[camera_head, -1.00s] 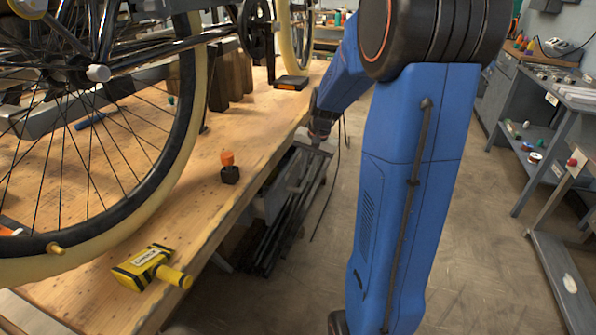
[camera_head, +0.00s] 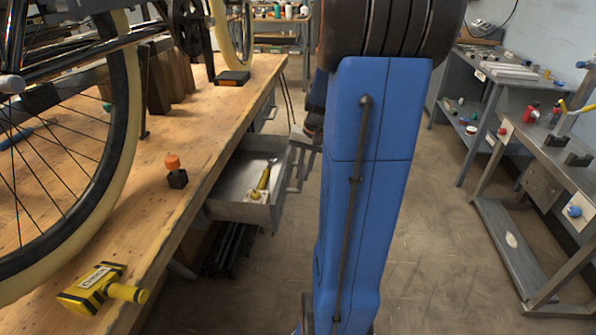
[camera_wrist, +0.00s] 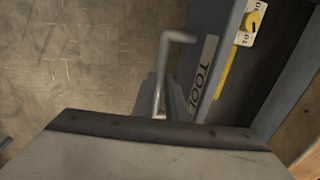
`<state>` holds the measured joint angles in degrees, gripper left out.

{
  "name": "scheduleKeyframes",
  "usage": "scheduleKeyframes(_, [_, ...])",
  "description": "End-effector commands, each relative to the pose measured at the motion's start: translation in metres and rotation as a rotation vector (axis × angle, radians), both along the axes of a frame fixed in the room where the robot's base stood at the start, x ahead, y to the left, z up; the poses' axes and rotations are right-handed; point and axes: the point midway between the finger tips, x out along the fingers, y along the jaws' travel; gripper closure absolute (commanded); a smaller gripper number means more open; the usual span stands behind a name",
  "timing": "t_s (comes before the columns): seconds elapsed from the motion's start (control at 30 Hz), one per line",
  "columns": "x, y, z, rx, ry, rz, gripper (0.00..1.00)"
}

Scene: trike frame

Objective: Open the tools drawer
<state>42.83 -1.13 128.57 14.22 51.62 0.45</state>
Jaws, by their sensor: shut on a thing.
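The tools drawer (camera_head: 279,185) is pulled out from under the workbench in the head view. A yellow-handled tool (camera_head: 263,178) and a small pale tag lie inside it. In the wrist view the drawer front with its label reading "TOOL" (camera_wrist: 205,75) is at the right of centre. The grey bar handle (camera_wrist: 176,37) sticks out to the left of it. My gripper (camera_wrist: 163,100) is shut on the handle. In the head view my gripper (camera_head: 298,158) is at the drawer's outer face, partly hidden by my blue arm.
The wooden workbench (camera_head: 180,135) carries a bicycle wheel, a yellow mallet (camera_head: 100,288) and a small orange-topped black part (camera_head: 175,172). Dark bars lie below the drawer. Grey benches (camera_head: 560,165) stand at the right. Open floor lies between.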

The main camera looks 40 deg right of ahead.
Motion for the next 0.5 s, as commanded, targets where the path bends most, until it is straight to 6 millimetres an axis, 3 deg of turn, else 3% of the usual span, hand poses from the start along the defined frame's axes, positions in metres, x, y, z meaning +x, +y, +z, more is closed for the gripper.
scheduleKeyframes(0.27, [0.0004, -0.0006, 0.0007, -0.002, -0.001, 0.000, 1.00])
scheduleKeyframes(0.3, [0.0004, -0.0006, 0.0007, -0.002, -0.001, 0.000, 0.83])
scheduleKeyframes(0.37, [0.0004, -0.0006, 0.0007, -0.002, -0.001, 0.000, 0.69])
scheduleKeyframes(0.5, [0.0003, -0.0004, 0.0004, -0.001, -0.001, 0.000, 0.69])
